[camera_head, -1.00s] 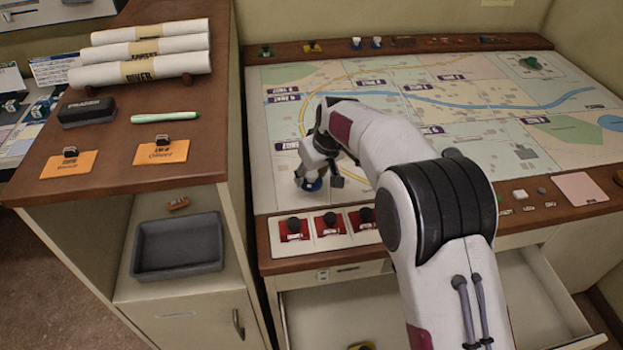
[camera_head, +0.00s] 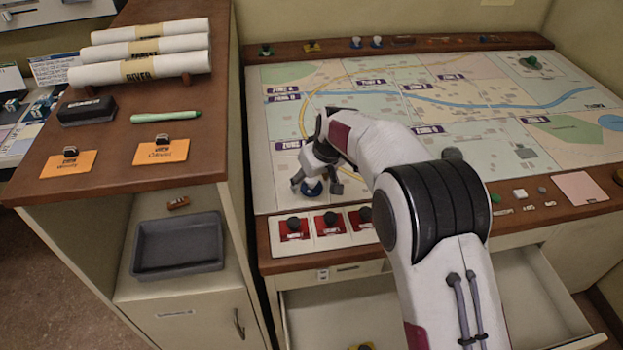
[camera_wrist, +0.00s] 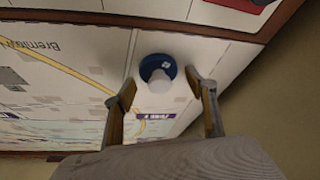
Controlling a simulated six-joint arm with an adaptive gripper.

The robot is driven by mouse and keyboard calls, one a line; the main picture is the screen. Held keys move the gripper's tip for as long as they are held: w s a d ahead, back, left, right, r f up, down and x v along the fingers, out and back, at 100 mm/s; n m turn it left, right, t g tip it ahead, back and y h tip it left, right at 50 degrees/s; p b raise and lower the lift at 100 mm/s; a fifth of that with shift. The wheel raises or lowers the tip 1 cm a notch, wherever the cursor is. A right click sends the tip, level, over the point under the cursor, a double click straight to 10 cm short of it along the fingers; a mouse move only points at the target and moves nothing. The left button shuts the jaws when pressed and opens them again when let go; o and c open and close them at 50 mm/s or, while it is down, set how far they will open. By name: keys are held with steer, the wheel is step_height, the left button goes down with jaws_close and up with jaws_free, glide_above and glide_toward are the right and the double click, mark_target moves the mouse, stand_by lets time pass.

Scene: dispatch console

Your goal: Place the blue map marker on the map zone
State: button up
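The blue map marker (camera_head: 312,188), a round blue disc with a pale knob, is at the lower left of the map (camera_head: 375,185), below a purple zone label (camera_head: 291,144). In the wrist view the marker (camera_wrist: 158,70) lies over the pale map surface, between the lines of my two fingers and toward their tips. My gripper (camera_head: 316,183) is open above it, with one finger on each side. The wrist view shows a gap between each finger and the marker. My wrist partly covers the marker's surroundings in the head view.
Red switches (camera_head: 331,223) line the console's front edge close to my gripper. An open drawer (camera_head: 530,290) is below. A wooden cabinet with a grey tray (camera_head: 178,268) stands at the left. More markers sit on the back ledge; a green one (camera_head: 531,62) is at the map's far right.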

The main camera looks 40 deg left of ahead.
steer(key=shift+d+r, duration=0.1)
steer(key=shift+r, duration=0.45)
steer(key=v, duration=1.1)
steer(key=shift+s, duration=0.1)
stand_by(0.3)
